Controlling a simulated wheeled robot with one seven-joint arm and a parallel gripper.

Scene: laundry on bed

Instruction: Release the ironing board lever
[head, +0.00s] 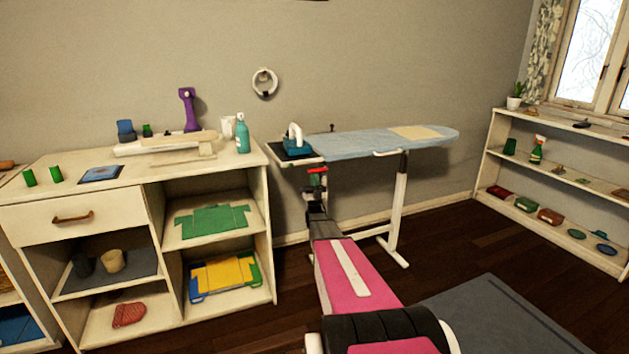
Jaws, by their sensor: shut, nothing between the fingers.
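The ironing board (375,143) has a pale blue cover and white legs and stands by the back wall. A small red piece (318,171), which looks like the lever, shows under its left end, below the iron's rest. My gripper (315,192) is small and dark at the far end of my outstretched pink arm, just below the red piece. It is shut with nothing held. The fingertips are too small to tell whether they touch the red piece. A white handle-like bar (387,153) also shows under the board's near edge.
A teal and white iron (295,138) stands on the board's left end. A cream shelf unit (215,174) with a spray bottle (242,134) stands close on the left. A low shelf (483,168) stands on the right. Dark floor (450,250) is clear between, with a grey mat (500,318) in front.

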